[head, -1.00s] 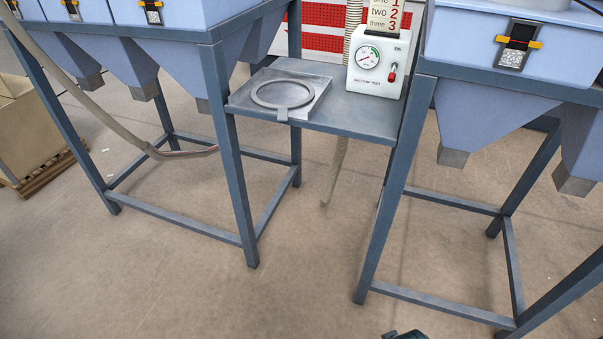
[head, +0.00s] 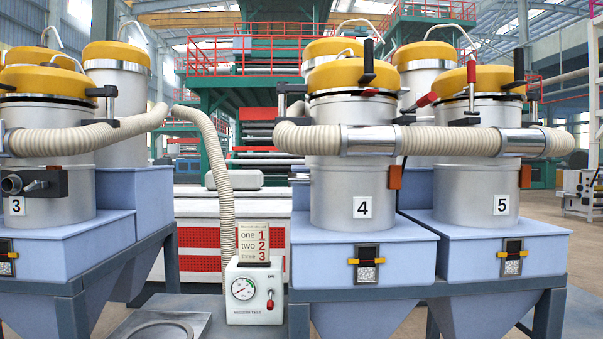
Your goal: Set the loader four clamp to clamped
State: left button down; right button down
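Loader four (head: 352,165) stands right of centre, a grey cylinder with a "4" label and a yellow lid (head: 350,76). At its right side a clamp (head: 405,117) has a black bracket and a red-tipped handle (head: 427,100) slanting up and outward, away from the body. A black handle (head: 368,58) stands upright at the lid's front right. A dark bracket with a horizontal arm (head: 290,90) sits at its left side. I cannot tell whether the lid is clamped. Neither of my grippers is in view.
A ribbed hose (head: 310,139) crosses the front of loader four. Loader five (head: 478,165) stands close on the right, with an upright red handle (head: 471,72). Loader three (head: 52,190) is at the left. A vacuum test box (head: 254,293) stands on the low shelf between the frames.

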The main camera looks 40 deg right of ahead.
aim_at(421, 100)
jog(key=k+z, duration=0.2)
jog(key=z, duration=1.45)
